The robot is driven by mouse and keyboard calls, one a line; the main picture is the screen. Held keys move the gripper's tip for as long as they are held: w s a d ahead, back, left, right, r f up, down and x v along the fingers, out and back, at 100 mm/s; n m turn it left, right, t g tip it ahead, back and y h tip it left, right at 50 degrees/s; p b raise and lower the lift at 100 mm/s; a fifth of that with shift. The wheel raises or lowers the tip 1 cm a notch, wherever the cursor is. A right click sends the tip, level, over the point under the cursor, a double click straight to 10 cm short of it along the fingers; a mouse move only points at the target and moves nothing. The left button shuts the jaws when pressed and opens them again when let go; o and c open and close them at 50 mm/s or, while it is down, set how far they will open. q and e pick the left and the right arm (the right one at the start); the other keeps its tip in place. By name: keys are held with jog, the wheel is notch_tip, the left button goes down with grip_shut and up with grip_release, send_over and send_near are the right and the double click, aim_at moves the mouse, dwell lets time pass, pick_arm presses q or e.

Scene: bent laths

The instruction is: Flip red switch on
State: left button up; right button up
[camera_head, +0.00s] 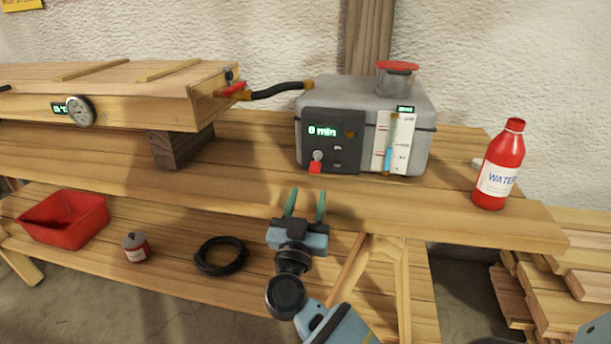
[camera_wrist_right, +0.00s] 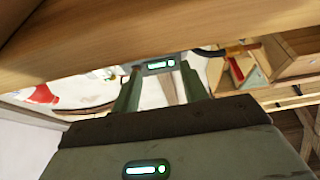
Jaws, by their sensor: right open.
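The red switch (camera_head: 315,168) sits low on the dark control panel (camera_head: 334,140) of a grey steam box (camera_head: 285,88), below a display reading "0 min". It has a red tip hanging under a small metal knob, and appears to point down. My right gripper (camera_head: 306,203) is open and empty, its two green fingers pointing up. It appears in front of the bench's front edge, below the switch in the picture and apart from it. In the right wrist view the fingers (camera_wrist_right: 160,85) are spread with nothing between them. My left gripper is not in view.
The lower shelf holds a red bin (camera_head: 65,218), a can (camera_head: 136,247) and a black coil (camera_head: 221,257).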

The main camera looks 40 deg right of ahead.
aim_at(314, 171)
jog(key=shift+w+d+r, duration=0.25)
jog(key=shift+w+d, duration=0.1)
jog(key=shift+d, duration=0.1)
jog(key=b+x, duration=0.1)
jog(key=x, duration=0.4)
jog(key=shift+w+d+r, duration=0.1)
jog(key=shift+w+d, duration=0.1)
jog(key=shift+w+d+r, duration=0.15)
jog(key=shift+w+d, duration=0.1)
jog(key=shift+d, duration=0.05)
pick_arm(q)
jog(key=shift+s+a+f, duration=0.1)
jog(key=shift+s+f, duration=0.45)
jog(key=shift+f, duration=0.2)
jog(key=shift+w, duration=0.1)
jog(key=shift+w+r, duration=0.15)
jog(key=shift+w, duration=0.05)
pick_arm(e)
grip_shut()
